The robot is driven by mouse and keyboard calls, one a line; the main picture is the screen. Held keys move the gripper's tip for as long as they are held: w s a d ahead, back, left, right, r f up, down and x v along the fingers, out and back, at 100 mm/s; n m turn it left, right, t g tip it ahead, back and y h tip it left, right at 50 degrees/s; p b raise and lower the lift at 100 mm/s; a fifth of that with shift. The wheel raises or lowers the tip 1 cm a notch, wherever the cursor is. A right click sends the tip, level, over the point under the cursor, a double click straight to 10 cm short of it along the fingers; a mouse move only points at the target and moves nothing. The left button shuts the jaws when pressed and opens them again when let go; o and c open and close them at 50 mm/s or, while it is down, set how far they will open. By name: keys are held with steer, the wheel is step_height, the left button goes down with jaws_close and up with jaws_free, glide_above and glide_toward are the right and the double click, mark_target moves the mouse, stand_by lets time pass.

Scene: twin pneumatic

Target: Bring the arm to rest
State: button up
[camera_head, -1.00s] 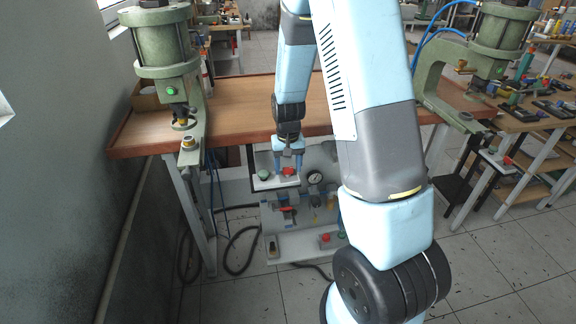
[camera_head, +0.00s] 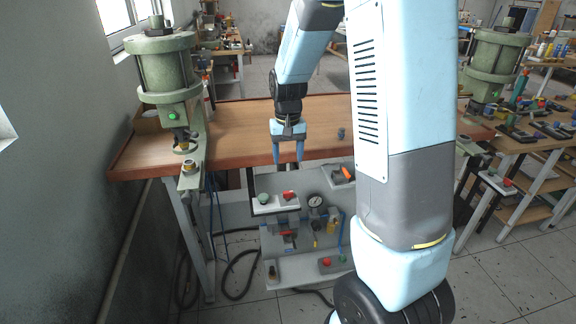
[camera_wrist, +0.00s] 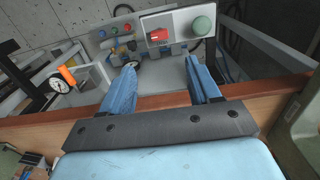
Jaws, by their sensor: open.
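My light blue arm (camera_head: 400,100) stands in the right half of the head view, with its forearm bent down over the wooden bench. My gripper (camera_head: 289,157) points down at the bench's front edge, fingers apart and nothing between them. In the wrist view my gripper (camera_wrist: 165,80) also shows two blue fingers spread above the bench edge. Below and beyond the fingertips is the control box (camera_head: 277,207) with a green button and a red switch. The same control box (camera_wrist: 175,38) shows at the top of the wrist view, apart from the fingers.
A green pneumatic press (camera_head: 165,75) stands on the bench (camera_head: 235,125) at left, and another press (camera_head: 492,70) is at right, partly behind my arm. A panel with a gauge (camera_head: 315,201) is below the bench. A grey wall closes the left side.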

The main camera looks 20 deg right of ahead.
steer(key=shift+r, duration=0.3)
steer(key=s+r+t, duration=0.2)
steer(key=s+r, duration=0.7)
steer(key=s, duration=0.3)
steer(key=s+r+n+t, duration=0.1)
steer(key=s+r+t, duration=0.2)
steer(key=s+r, duration=0.7)
steer(key=shift+s+d+n+t, duration=0.3)
steer(key=shift+s+d, duration=0.05)
steer(key=shift+s, duration=1)
stand_by(4.2)
